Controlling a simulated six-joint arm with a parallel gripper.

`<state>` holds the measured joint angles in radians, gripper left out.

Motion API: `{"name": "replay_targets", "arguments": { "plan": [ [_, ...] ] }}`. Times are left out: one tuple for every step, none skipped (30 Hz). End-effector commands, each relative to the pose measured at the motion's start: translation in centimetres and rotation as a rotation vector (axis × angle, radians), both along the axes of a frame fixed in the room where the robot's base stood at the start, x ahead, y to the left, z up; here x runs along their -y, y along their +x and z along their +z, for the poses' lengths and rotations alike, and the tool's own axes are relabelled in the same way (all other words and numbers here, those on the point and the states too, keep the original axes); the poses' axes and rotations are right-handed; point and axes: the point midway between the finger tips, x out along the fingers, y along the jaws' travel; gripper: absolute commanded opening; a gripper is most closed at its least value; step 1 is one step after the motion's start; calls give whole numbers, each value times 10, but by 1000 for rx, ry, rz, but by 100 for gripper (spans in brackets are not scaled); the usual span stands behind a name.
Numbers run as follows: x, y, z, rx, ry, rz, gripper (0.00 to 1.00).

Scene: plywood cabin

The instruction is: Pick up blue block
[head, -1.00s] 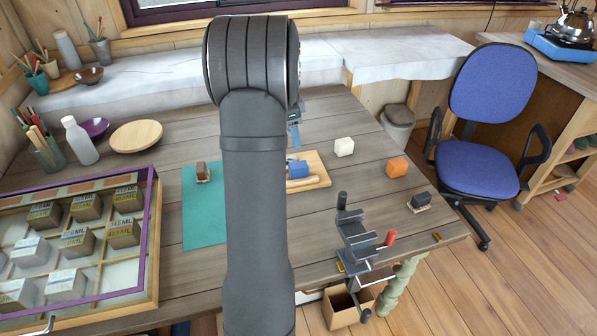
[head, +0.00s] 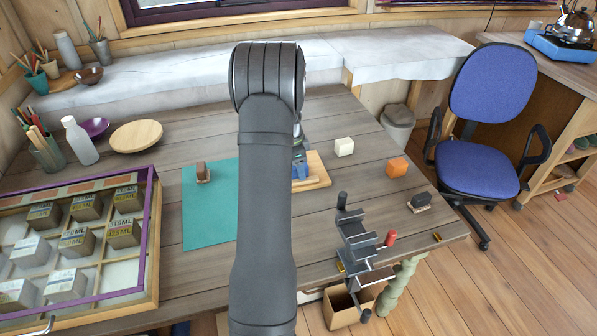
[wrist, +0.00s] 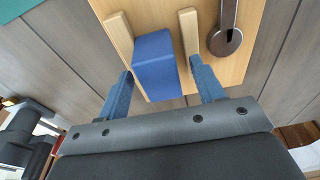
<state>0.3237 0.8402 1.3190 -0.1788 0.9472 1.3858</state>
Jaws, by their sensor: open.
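The blue block (wrist: 157,65) sits on a light wooden board (wrist: 248,40), between two wooden strips (wrist: 120,38) in the wrist view. My gripper (wrist: 165,85) is open, with one blue finger on either side of the block's near end. I cannot tell whether the fingers touch the block or the strips. In the head view my arm hides most of the block, and only the board's right part (head: 318,172) shows clearly. The gripper (head: 300,168) is partly visible there beside my arm, low over the board.
A dark round-ended metal piece (wrist: 226,38) lies on the board right of the block. A cream block (head: 344,147) and an orange block (head: 397,167) stand to the right on the table. A clamp (head: 358,235) is at the front edge. A teal mat (head: 208,215) lies left.

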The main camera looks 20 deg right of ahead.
Motion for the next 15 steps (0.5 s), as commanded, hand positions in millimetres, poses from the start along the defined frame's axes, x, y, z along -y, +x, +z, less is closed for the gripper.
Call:
{"name": "replay_targets", "arguments": {
  "plan": [
    [1,0,-5,0,0,0,62],
    [1,0,-6,1,-1,0,62],
    [1,0,-7,1,-1,0,62],
    [1,0,-7,2,-1,0,62],
    [1,0,-7,2,-1,0,62],
    [1,0,-7,2,-1,0,62],
    [1,0,-7,2,-1,0,62],
    [1,0,-7,2,-1,0,62],
    [1,0,-7,2,-1,0,54],
    [1,0,-6,1,-1,0,48],
    [1,0,-6,1,-1,0,42],
    [1,0,-6,1,-1,0,34],
    [1,0,-6,1,-1,0,28],
    [1,0,-6,1,-1,0,23],
    [1,0,-6,1,-1,0,15]
  ]
}}
